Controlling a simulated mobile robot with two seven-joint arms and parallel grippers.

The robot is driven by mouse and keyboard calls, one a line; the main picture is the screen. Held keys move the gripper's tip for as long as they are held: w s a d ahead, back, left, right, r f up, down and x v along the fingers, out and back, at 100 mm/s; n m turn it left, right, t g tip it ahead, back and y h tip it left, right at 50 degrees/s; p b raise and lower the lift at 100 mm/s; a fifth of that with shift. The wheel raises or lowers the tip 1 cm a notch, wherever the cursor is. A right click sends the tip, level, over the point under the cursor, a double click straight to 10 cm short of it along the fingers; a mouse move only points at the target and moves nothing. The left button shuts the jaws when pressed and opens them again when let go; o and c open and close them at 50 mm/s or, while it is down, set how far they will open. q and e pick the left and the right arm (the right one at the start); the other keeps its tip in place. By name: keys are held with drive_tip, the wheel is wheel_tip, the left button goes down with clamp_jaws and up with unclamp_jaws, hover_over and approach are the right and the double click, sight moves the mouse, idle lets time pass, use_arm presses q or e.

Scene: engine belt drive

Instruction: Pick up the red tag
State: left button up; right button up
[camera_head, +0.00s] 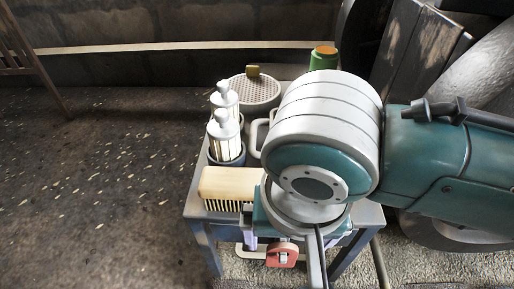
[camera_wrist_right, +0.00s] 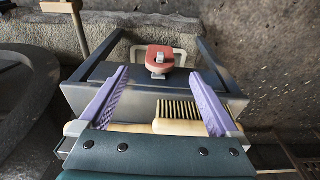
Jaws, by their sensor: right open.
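The red tag (camera_head: 283,258) shows at the near side of the small table, below my right arm. In the right wrist view the red tag (camera_wrist_right: 160,53) is a rounded red piece with a grey metal part across its middle, in front of a pale handle-like bar. My right gripper (camera_wrist_right: 158,74) is open, with one purple finger to each side of the tag's line. Its fingertips stop short of the tag, and nothing is between them. In the head view my right wrist hides much of this gripper. My left gripper is not in view.
The small grey table (camera_head: 196,203) holds a cream brush (camera_head: 230,183), white bottle-like pieces (camera_head: 224,135), a round mesh-topped item (camera_head: 253,91) and a green and orange item (camera_head: 323,58). The brush bristles (camera_wrist_right: 179,108) show close to my right gripper. Open floor lies left.

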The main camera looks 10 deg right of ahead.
sight(284, 246)
drive_tip(key=f+b, duration=0.1)
drive_tip(key=f, duration=0.1)
drive_tip(key=w+f+b, duration=0.1)
drive_tip(key=f+b, duration=0.3)
drive_tip(key=shift+w+d, duration=0.3)
drive_tip(key=shift+w, duration=0.05)
drive_tip(key=shift+c, duration=0.2)
drive_tip(key=c, duration=1.4)
